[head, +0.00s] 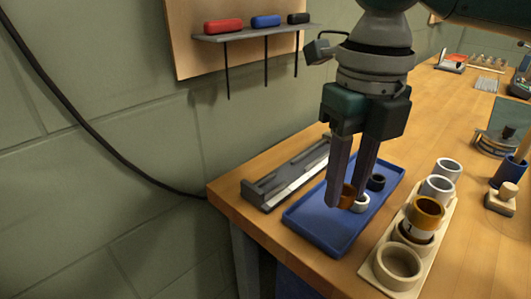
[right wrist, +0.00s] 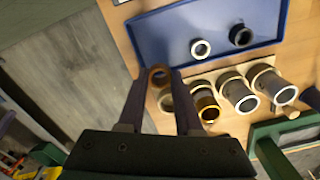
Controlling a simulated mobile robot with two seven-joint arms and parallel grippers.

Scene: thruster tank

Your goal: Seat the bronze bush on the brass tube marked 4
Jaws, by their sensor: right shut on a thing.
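My right gripper (head: 350,190) is shut on the bronze bush (head: 347,198), a small brown ring held between the fingertips over the blue tray. In the right wrist view the bush (right wrist: 160,76) shows as an open ring at the fingertips. The brass tube (head: 426,215) stands upright in the pale rack, apart from the bush and to its right; a white label shows low on its side, but I cannot read its mark. It also shows in the right wrist view (right wrist: 207,105). My left gripper is not in view.
The blue tray (head: 318,238) holds a white bush (head: 361,203) and a black bush (head: 376,182). The rack (head: 376,279) also has an empty-looking beige ring (head: 398,266) in front and two grey-white tubes (head: 437,188) behind. A grey rail (head: 290,175) lies left of the tray.

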